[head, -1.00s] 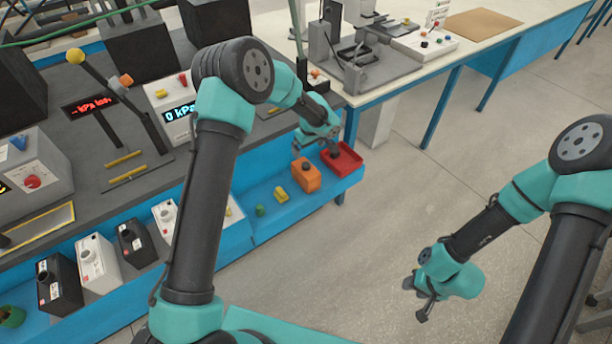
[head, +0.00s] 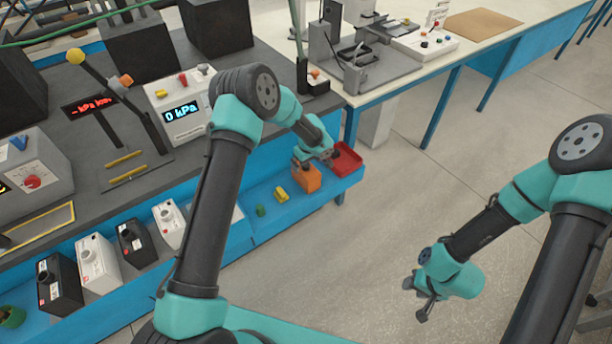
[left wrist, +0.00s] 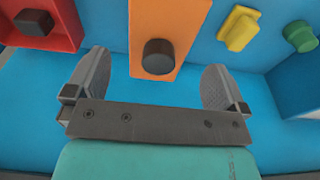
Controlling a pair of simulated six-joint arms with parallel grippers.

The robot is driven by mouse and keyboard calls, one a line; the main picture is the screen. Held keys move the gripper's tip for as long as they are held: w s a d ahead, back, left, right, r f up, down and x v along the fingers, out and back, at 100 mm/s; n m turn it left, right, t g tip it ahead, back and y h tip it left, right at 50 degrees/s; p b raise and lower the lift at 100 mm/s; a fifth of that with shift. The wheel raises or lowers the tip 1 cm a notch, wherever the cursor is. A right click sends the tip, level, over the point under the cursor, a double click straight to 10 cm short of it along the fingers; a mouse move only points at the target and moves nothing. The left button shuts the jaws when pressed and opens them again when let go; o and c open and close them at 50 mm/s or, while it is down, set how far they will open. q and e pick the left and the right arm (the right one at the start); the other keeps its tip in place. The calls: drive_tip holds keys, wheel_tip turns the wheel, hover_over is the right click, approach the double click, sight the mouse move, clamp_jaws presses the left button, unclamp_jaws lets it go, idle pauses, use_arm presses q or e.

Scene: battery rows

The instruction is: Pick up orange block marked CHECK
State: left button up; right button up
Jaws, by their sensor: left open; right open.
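The orange block (head: 307,181) stands on the blue shelf at the right end, and no CHECK marking is readable on it. In the left wrist view the orange block (left wrist: 168,24) shows from above with a dark round knob (left wrist: 158,57) on it. My left gripper (head: 309,163) is over the block in the head view, hiding its top. In the left wrist view my left gripper's (left wrist: 157,85) fingers are spread wide, with the knob between and slightly beyond them; neither finger visibly touches it. My right gripper (head: 422,303) hangs over bare floor at the right, away from the block.
A red tray (head: 349,160) holding a dark piece (left wrist: 33,22) sits beside the block. A yellow piece (head: 281,194) and a green piece (head: 261,211) lie on the other side. Black and white batteries stand farther left along the blue shelf (head: 244,264).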

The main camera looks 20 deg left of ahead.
sight(306, 165)
use_arm(q)
drive_tip(key=f, duration=0.5)
drive_tip(key=shift+w+a, duration=0.2)
drive_tip(key=shift+a, duration=0.05)
drive_tip(key=shift+r, duration=0.1)
drive_tip(key=c, duration=1.3)
drive_tip(key=shift+c, duration=0.2)
drive_tip(key=shift+r, duration=0.45)
wheel_tip(306, 165, up, 3)
drive_tip(key=shift+s+f, duration=0.1)
drive_tip(key=shift+s, duration=0.05)
drive_tip(key=s+d, duration=0.2)
drive_tip(key=s, duration=0.5)
drive_tip(key=s+d+r, duration=0.1)
drive_tip(key=s+d, duration=0.1)
drive_tip(key=s, duration=0.6)
drive_tip(key=shift+d, duration=0.25)
